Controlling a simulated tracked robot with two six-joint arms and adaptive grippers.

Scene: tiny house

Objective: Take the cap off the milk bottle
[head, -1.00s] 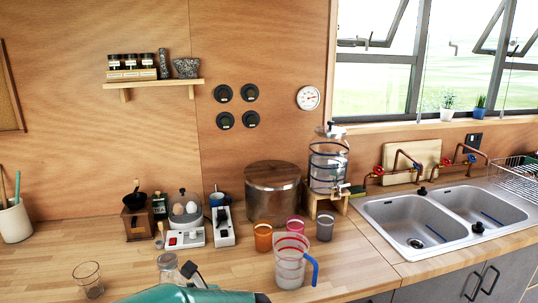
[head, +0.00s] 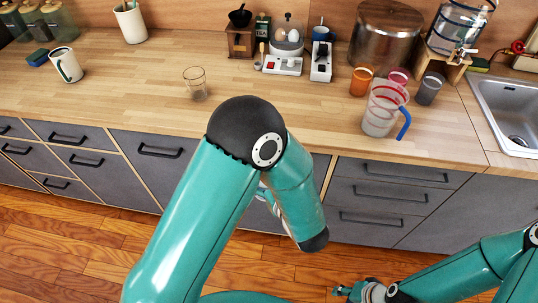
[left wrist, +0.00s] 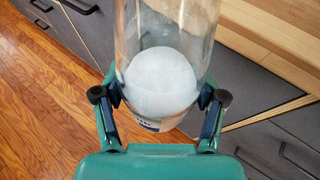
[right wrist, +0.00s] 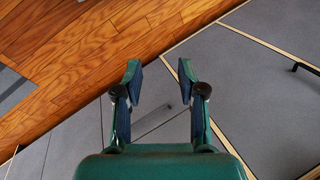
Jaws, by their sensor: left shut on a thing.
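The milk bottle (left wrist: 165,28) is clear glass with white milk inside and a label low down. In the left wrist view it stands between the fingers of my left gripper (left wrist: 160,97), which is shut on its sides. The bottle's top runs out of that view, so I cannot see the cap. In the head view my left arm hides most of the left gripper and bottle. My right gripper (right wrist: 159,72) is open and empty, its fingers apart; it also shows low in the head view (head: 345,292), in front of the cabinets.
The wooden counter (head: 130,85) holds a drinking glass (head: 196,84), a measuring jug (head: 383,110), cups and a white mug (head: 66,65). The sink (head: 505,105) is at the right. Grey drawers (head: 390,190) front the counter above an open wooden floor.

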